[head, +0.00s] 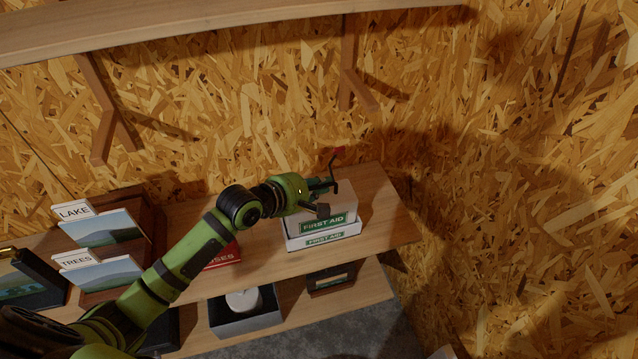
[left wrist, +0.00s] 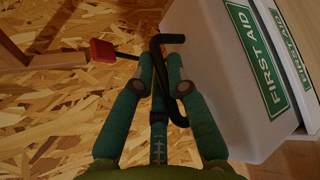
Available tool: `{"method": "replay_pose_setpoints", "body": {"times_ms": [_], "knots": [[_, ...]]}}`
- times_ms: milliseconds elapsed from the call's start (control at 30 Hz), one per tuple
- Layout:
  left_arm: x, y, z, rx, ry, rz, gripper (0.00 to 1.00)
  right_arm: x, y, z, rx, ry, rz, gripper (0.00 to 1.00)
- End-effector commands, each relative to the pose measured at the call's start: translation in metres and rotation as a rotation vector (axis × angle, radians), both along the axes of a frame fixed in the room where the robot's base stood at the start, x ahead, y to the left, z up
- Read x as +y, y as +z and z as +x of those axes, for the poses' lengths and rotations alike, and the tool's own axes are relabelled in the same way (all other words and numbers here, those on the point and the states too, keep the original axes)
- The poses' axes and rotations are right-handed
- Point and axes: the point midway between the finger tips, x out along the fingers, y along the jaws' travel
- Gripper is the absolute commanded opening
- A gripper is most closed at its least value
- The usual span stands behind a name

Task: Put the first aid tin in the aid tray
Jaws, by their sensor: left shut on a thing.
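The first aid tin (head: 345,206) is a pale grey box with a green FIRST AID label; it fills the right of the left wrist view (left wrist: 205,70). It stands within or just above the white aid tray (head: 350,231), whose front has a similar label; its base is hidden behind the tray wall. My left gripper (head: 328,186) is at the tin's upper side, its fingers closed around a black bent handle (left wrist: 156,45) beside the tin. Where the handle joins the tin is not clear. My right gripper is not in view.
A small red piece on a thin black rod (head: 338,150) shows beyond the fingers, near the wall. LAKE (head: 74,211) and TREES (head: 76,259) card holders stand at left. A red box (head: 224,256) is partly behind my arm. A grey bin (head: 246,316) is on the lower shelf.

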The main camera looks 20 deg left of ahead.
Motion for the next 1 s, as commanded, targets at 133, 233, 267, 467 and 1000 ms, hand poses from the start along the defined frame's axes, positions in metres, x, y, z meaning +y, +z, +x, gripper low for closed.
{"method": "replay_pose_setpoints", "body": {"times_ms": [133, 233, 267, 467, 1000], "knots": [[0.0, 0.0, 0.001, -0.011, 0.0, -0.003, 0.0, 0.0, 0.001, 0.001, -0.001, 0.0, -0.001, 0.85], [0.0, 0.0, 0.001, -0.011, 0.0, -0.003, 0.0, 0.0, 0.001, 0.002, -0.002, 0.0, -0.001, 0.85], [0.0, 0.0, 0.001, -0.011, 0.0, -0.003, 0.0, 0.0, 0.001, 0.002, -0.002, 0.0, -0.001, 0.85], [0.0, -0.005, 0.0, -0.001, 0.0, -0.001, 0.39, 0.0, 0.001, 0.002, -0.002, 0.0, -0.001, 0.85], [0.009, 0.005, -0.018, -0.002, -0.001, 0.0, 0.39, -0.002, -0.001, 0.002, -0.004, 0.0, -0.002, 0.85]]}}
